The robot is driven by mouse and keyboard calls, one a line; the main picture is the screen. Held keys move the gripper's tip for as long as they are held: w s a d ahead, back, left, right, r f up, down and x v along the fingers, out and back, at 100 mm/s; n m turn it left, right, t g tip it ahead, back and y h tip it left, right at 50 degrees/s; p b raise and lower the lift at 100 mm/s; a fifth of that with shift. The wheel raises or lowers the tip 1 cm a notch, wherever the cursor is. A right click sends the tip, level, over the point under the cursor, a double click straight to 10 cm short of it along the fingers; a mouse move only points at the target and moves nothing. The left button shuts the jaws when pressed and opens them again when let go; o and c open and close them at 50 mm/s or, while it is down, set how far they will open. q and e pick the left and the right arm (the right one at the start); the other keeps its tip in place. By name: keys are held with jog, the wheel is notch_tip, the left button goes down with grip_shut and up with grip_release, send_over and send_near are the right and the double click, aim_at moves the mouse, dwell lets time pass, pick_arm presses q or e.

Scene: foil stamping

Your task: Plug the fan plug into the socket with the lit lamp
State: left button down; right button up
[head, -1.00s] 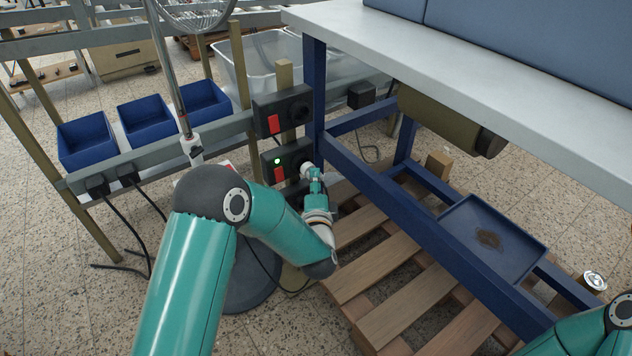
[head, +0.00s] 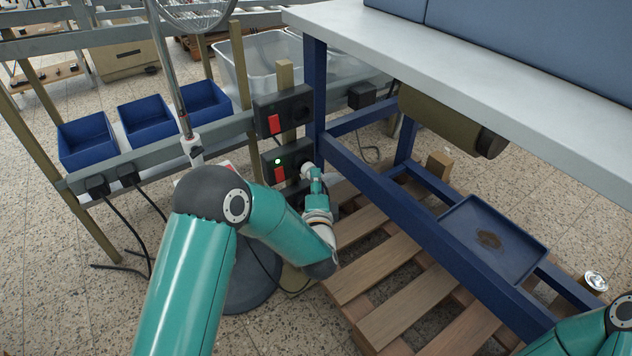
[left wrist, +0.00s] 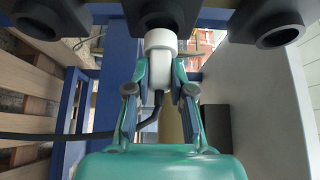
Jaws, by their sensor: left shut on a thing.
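My left gripper (head: 312,172) is shut on the white fan plug (head: 306,171), at the middle socket (head: 297,156) on the post. That socket has a lit lamp (head: 278,162) and a red switch. In the left wrist view, the fingers (left wrist: 160,82) grip the plug (left wrist: 160,42) from both sides. The plug's front is up against the middle black socket (left wrist: 160,14), in line with it. Its pins are hidden, so I cannot tell how deep it sits. A dark cord (left wrist: 157,98) leaves the plug between the fingers. My right gripper is out of view.
An upper socket (head: 292,108) with a red switch is above; a lower one is mostly hidden by my arm. The blue bench leg (head: 314,95) stands close to the right. The fan pole (head: 172,75) rises left. A wooden pallet (head: 365,275) lies below.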

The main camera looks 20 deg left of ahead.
pick_arm(q)
jog(key=shift+w+a, duration=0.9)
jog(key=shift+a, duration=0.25)
dwell(0.4)
jog(key=c, duration=0.9)
grip_release()
jog(key=shift+c, duration=0.2)
jog(key=v, duration=1.2)
